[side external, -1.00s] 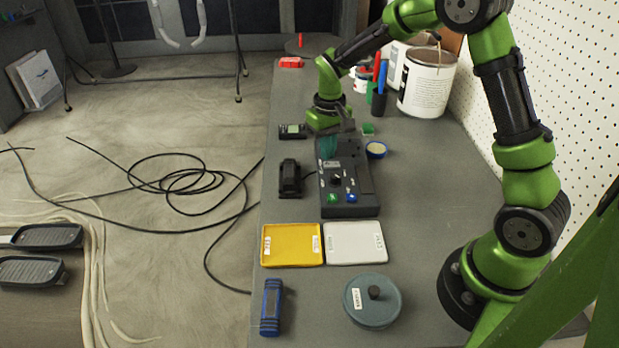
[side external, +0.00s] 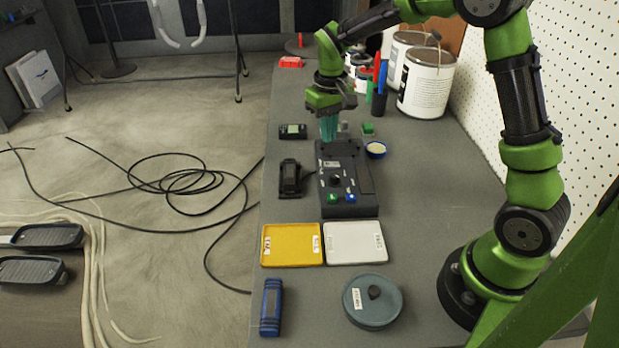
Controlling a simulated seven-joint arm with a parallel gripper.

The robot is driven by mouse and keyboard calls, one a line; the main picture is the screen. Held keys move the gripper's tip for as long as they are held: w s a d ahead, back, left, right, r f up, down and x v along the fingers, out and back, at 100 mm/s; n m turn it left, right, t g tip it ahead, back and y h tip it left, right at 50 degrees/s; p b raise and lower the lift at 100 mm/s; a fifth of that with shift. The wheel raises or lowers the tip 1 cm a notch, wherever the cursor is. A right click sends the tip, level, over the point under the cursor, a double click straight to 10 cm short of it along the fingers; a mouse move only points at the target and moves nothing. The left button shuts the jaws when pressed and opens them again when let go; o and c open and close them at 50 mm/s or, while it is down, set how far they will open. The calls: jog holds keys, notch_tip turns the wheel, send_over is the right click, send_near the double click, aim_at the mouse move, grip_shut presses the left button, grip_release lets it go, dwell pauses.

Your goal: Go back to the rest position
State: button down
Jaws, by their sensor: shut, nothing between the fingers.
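My gripper (side external: 329,138) points down above the far end of a dark control box (side external: 345,180) on the grey workbench. Its teal fingers are shut with nothing between them. The fingertips look just above the box; whether they touch it I cannot tell. The box has a black knob and green and blue buttons on its near part. My arm arches from its base at the right side of the bench over to the box.
Near the box are a black device (side external: 290,178), a small meter (side external: 293,131), and a blue-rimmed bowl (side external: 376,149). A yellow tray (side external: 292,244), white tray (side external: 355,243), and round lidded pot (side external: 373,300) stand nearer. Paint cans (side external: 426,85) stand at the back right by the pegboard.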

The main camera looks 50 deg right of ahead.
jog(key=s+a+r+t+y, duration=0.1)
jog(key=s+a+r+t, duration=0.2)
jog(key=s+r, duration=0.3)
jog(key=s+a+r+m+t+y, duration=0.1)
jog(key=s+a+r+t, duration=0.3)
jog(key=s, duration=0.9)
notch_tip(320, 180, up, 3)
jog(key=shift+s+a+f, duration=0.2)
jog(key=shift+s+a, duration=0.05)
jog(key=shift+a, duration=0.55)
jog(key=w+d+f+m+g, duration=0.1)
jog(key=w+d+g, duration=0.1)
jog(key=w, duration=0.4)
jog(key=w+d+f+m+g+h, duration=0.1)
jog(key=w+d+f+m+g, duration=0.1)
jog(key=w+d, duration=0.2)
jog(key=w+d+f+m+g+h, duration=0.1)
jog(key=w+d+f+m+g, duration=0.1)
jog(key=w, duration=0.6)
jog(key=shift+d+f+g, duration=0.15)
jog(key=shift+d+g, duration=0.35)
jog(key=shift+d, duration=0.6)
